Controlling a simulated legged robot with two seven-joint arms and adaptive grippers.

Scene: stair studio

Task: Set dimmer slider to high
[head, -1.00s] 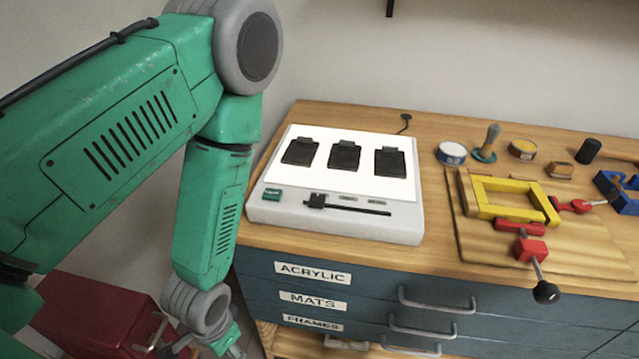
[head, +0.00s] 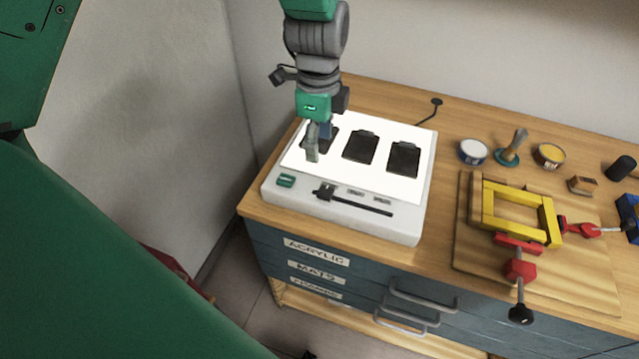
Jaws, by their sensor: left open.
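The dimmer slider (head: 325,192) is a black knob at the left end of a dark slot (head: 365,206) on the front strip of a white light box (head: 412,229). A green switch (head: 286,180) sits left of it. My left gripper (head: 314,152) points down over the lit panel, above and behind the knob, near the leftmost black plate (head: 331,139). It is open and apart from the knob; its fingers partly hide that plate. My right gripper is not in view.
The light box stands on a wooden-topped cabinet with labelled blue drawers. Yellow frame pieces (head: 515,192) with red clamps (head: 520,270) lie on a board to the right. Tins (head: 473,151) and a stamp (head: 512,146) stand behind them. A cable (head: 432,107) runs behind the box.

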